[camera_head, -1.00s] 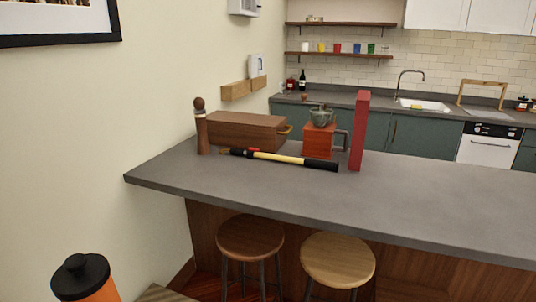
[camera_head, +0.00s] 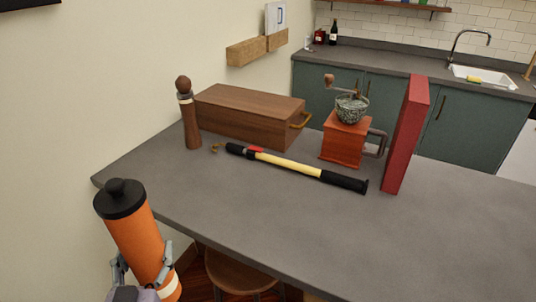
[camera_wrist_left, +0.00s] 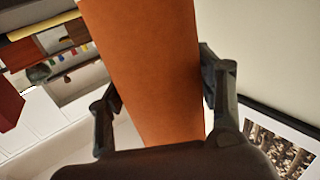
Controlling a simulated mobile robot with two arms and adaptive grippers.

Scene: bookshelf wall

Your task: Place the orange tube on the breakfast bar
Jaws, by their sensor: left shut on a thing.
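The orange tube (camera_head: 138,242) has a black lid and stands slightly tilted at the lower left of the head view. My left gripper (camera_head: 143,270) is shut on its lower part. In the left wrist view the orange tube (camera_wrist_left: 150,70) fills the middle, between the two fingers of my left gripper (camera_wrist_left: 160,100). The breakfast bar (camera_head: 250,205) is a grey counter. The tube is at its near left edge, overlapping it in the picture, and I see no contact with the top. My right gripper is not in view.
On the bar stand a pepper mill (camera_head: 188,115), a wooden box (camera_head: 245,115), a red coffee grinder (camera_head: 344,138) and a red upright block (camera_head: 406,135). A yellow-and-black stick (camera_head: 290,165) lies before them. The bar's near left part is bare. A stool (camera_head: 240,274) is below.

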